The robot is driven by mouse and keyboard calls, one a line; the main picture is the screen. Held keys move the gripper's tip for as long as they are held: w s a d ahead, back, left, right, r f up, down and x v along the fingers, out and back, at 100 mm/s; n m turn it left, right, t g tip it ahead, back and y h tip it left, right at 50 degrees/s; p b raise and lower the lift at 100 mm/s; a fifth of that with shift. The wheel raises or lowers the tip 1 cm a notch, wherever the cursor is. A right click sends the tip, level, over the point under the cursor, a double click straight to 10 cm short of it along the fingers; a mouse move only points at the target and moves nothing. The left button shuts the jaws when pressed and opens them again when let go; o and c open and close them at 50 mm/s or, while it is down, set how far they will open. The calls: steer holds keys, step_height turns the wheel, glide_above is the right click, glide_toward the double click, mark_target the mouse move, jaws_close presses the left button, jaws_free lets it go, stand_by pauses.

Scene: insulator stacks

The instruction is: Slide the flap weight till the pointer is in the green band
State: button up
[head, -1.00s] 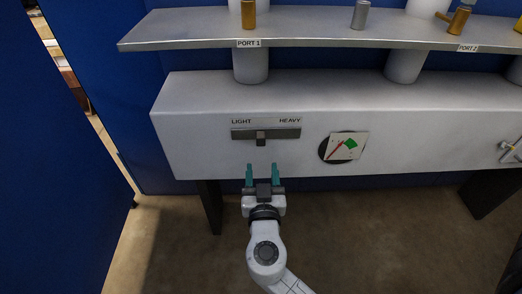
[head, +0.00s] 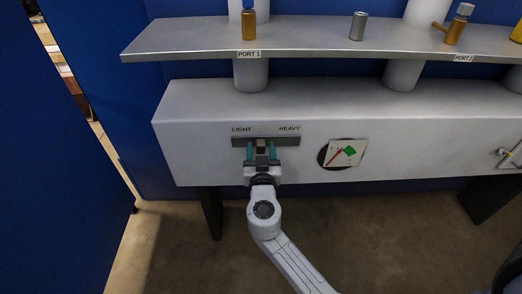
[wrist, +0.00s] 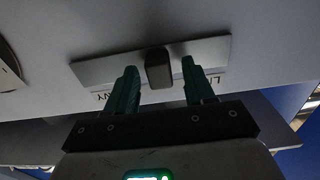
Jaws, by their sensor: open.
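The flap weight slider has a dark knob (wrist: 158,68) on a grey plate (wrist: 205,50), in the head view a plate (head: 290,141) marked LIGHT at left and HEAVY at right. The knob is a little to the LIGHT side of the middle. My gripper (head: 261,147) is open at the plate, its teal fingers on either side of the knob. In the wrist view a gap shows between knob and each finger. The gauge (head: 343,153) right of the slider has a green band (head: 349,150). Its red pointer (head: 334,158) slants left of the green.
A metal shelf (head: 190,40) with brass and grey fittings juts out above the white box front (head: 420,140). Blue walls (head: 60,180) stand at the left and behind. The floor below is clear around my arm.

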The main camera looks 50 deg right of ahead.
jaws_close()
stand_by(0.3)
steer(key=shift+s, duration=0.1)
